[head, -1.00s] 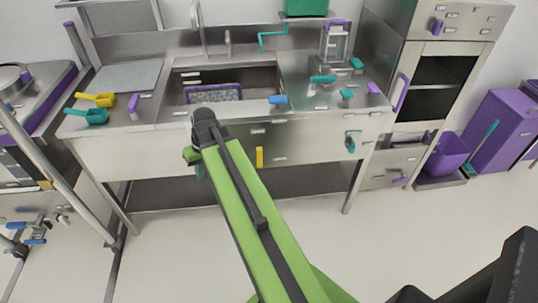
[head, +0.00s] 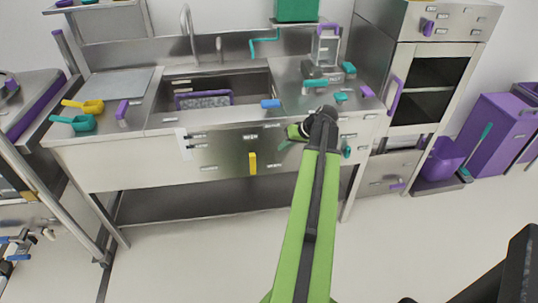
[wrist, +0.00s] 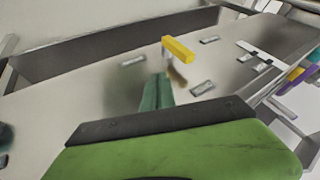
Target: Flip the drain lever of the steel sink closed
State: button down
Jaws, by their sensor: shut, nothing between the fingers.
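The steel sink (head: 160,116) stands against the back wall with its basin open. A yellow lever (head: 252,162) hangs down on its front panel. The wrist view shows the yellow lever (wrist: 178,49) just beyond my fingertips. A blue handle (head: 270,103) sits on the basin's front rim; I cannot tell from labels which one works the drain. My gripper (head: 284,145) is in front of the panel, right of the yellow lever and a little above it. In the wrist view my gripper (wrist: 158,88) is shut and empty, pointing toward the lever, apparently apart from it.
A white upright strip (head: 184,143) is on the panel's left. A teal knob (head: 347,152) is at its right, close to my arm. Yellow (head: 85,105) and teal scoops (head: 77,123) lie on the left counter. A purple bin (head: 445,158) stands at right. The floor in front is clear.

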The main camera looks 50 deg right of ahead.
aim_at(252, 162)
jog(key=w+a+f+b, duration=0.1)
jog(key=w+f+b, duration=0.1)
jog(key=w+a+f+b, duration=0.1)
jog(key=w+f+b, duration=0.1)
jog(key=w+f, duration=0.1)
jog(key=w+a+f+b, duration=0.2)
jog(key=w+b, duration=0.1)
jog(key=shift+w+a+f, duration=0.1)
jog(key=shift+f, duration=0.2)
jog(key=shift+r+p, duration=0.15)
jog(key=shift+p, duration=0.15)
